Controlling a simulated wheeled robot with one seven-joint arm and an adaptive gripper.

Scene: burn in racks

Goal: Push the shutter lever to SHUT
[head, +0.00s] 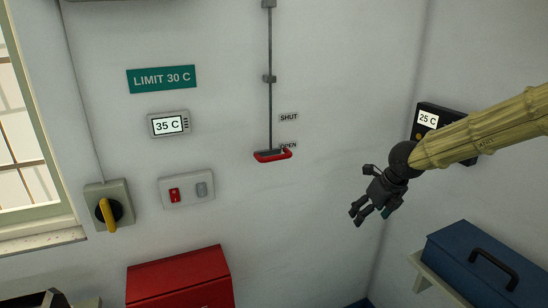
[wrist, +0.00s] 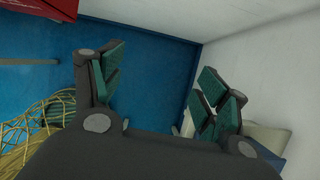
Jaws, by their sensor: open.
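The shutter lever (head: 272,155) is a red handle at the lower end of a thin grey vertical rod (head: 270,100) on the white wall in the head view. It sits beside the OPEN label (head: 288,145), which it partly covers. The SHUT label (head: 288,118) is higher up, to the right of the rod. My gripper (head: 357,214) is to the right of the lever and lower in the picture, apart from it. In the wrist view my gripper (wrist: 158,90) has its fingers spread, with nothing between them. The lever does not show in the wrist view.
A red box (head: 178,278) stands below a two-switch plate (head: 187,190). A yellow rotary switch (head: 106,214) is at left. A blue toolbox (head: 475,265) rests on a shelf at right. The wall around the lever is clear.

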